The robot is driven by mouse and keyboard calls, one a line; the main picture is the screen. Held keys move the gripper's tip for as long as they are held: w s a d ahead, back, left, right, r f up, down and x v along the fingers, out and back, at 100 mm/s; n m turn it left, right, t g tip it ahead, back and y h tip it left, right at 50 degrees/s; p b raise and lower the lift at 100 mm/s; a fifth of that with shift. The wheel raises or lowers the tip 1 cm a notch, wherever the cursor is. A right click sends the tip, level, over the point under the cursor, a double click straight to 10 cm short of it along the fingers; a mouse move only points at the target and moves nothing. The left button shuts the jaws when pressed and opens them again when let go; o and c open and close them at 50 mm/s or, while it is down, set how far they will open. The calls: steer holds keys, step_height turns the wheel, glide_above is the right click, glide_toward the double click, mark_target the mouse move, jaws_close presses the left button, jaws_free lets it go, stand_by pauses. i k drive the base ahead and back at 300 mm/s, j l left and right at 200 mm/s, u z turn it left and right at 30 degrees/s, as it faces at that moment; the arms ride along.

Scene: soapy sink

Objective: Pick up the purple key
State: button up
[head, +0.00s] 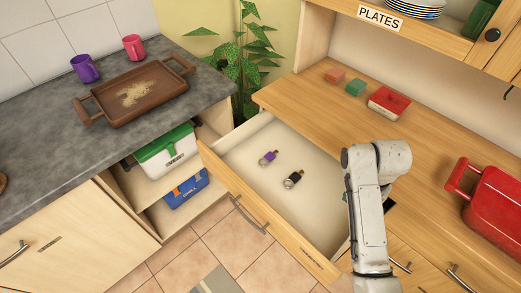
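The purple key (269,157) lies in the open drawer (240,147), towards its left side. It is small, with a purple part and a metallic ring end. A second, black key (293,179) lies in the same drawer, lower and to the right, apart from the purple one. My white arm rises at the right of the drawer and covers part of its right end. My gripper cannot be made out; the fingers do not show. Nothing touches the purple key.
The counter (292,95) behind the drawer holds small red and green blocks, a red box (389,103) and a red pot (500,203). On the left counter are a brown tray (110,119), a purple mug (85,69) and a pink mug (134,47). Most of the drawer is bare.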

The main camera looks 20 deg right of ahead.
mark_target(269, 156)
steer(key=i+j, duration=0.2)
steer(key=i, duration=0.15)
steer(key=i+j, duration=0.2)
steer(key=i, duration=0.15)
steer(key=i+j, duration=0.2)
steer(key=i, duration=0.15)
